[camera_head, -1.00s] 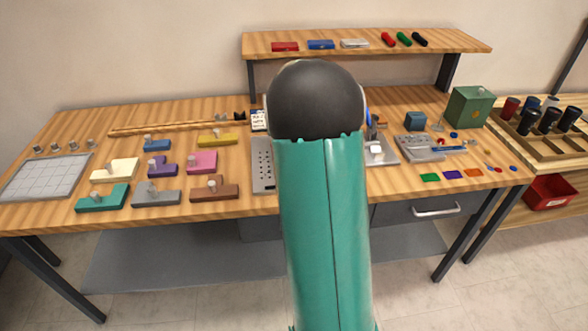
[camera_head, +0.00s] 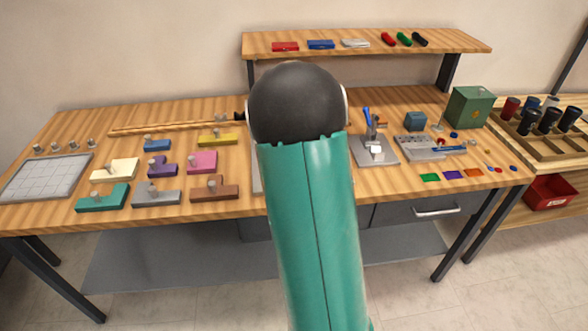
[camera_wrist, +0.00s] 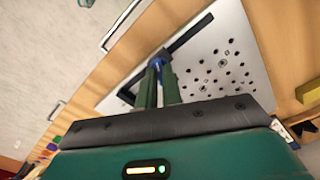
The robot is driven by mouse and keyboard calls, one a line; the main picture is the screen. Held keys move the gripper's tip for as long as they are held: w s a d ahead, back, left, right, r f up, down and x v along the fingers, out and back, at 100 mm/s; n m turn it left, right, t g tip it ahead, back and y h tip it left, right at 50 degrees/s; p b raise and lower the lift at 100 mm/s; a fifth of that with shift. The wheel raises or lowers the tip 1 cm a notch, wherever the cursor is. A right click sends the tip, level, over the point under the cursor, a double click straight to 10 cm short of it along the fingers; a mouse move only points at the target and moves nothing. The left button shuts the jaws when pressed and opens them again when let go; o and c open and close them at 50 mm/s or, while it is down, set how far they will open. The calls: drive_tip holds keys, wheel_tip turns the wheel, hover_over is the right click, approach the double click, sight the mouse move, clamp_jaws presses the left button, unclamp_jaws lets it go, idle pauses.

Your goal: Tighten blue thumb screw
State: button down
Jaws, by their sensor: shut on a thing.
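The blue thumb screw (camera_wrist: 157,62) shows in the wrist view at the tips of my gripper's green fingers. My gripper (camera_wrist: 159,73) is shut on it, and the fingers hide part of it. The screw sits at a black bar (camera_wrist: 190,34) on a metal plate with several holes (camera_wrist: 228,68). In the head view my dark wrist and green arm hide my gripper, the screw and nearly all of the plate.
A metal fixture with a blue handle (camera_head: 367,121) stands right of my arm. Several coloured blocks, including a brown one (camera_head: 214,190), lie to the left. A shelf (camera_head: 350,46) spans the back. A drawer handle (camera_head: 436,210) is at the front.

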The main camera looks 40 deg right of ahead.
drive_tip(key=shift+w, duration=0.1)
idle(0.4)
drive_tip(key=c, duration=1.6)
unclamp_jaws()
drive_tip(key=shift+o, duration=0.2)
drive_tip(key=shift+r, duration=0.1)
wheel_tip(320, 180, up, 14)
